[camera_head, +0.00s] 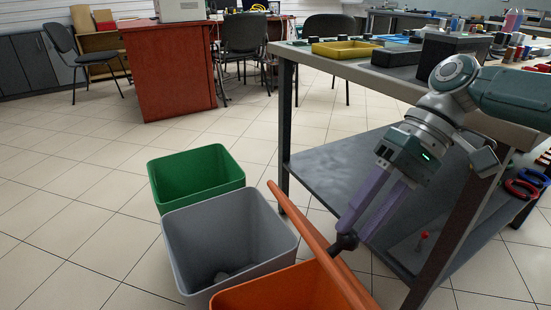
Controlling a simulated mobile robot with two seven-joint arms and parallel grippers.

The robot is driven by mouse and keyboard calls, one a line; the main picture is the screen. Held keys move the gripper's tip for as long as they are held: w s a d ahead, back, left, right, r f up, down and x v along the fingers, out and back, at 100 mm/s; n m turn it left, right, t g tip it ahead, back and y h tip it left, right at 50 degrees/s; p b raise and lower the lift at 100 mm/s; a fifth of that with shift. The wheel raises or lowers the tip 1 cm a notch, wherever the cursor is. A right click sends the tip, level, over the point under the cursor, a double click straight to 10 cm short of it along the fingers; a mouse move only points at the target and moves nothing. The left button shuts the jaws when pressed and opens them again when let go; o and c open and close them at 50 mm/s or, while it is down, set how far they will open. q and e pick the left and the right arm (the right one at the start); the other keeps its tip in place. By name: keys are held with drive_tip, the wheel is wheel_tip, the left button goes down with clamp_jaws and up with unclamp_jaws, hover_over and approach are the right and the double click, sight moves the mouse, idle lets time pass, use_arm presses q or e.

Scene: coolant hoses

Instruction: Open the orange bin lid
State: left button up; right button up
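The orange bin (275,293) stands at the bottom centre, cut off by the picture's lower edge. Its orange lid (300,222) is raised and steeply tilted, seen nearly edge-on at the bin's right side, and part of the bin's inside shows. A dark knob (343,243) sits on the right face of the lid. My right gripper (354,234) reaches down from the upper right with two purple fingers. A gap shows between the fingers, and their tips are at the knob. I cannot tell whether they grip it. My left gripper is out of view.
A grey bin (228,235) and a green bin (197,176) stand open behind the orange bin. A metal workbench (335,67) with a lower shelf (330,170) stands close on the right. The tiled floor on the left is clear.

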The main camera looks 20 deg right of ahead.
drive_tip(key=o, duration=0.4)
drive_tip(key=shift+s+f, duration=0.15)
drive_tip(key=shift+s, duration=0.05)
drive_tip(key=shift+d, duration=0.1)
drive_tip(key=d+r+b, duration=0.2)
drive_tip(key=d, duration=0.1)
drive_tip(key=d+r+b, duration=0.2)
drive_tip(key=d, duration=0.1)
drive_tip(key=d+r+b, duration=0.1)
drive_tip(key=d+b, duration=0.1)
drive_tip(key=d, duration=0.1)
drive_tip(key=shift+w+d+r+b, duration=0.35)
drive_tip(key=shift+w+d+r, duration=0.05)
idle(0.4)
drive_tip(key=shift+p, duration=0.3)
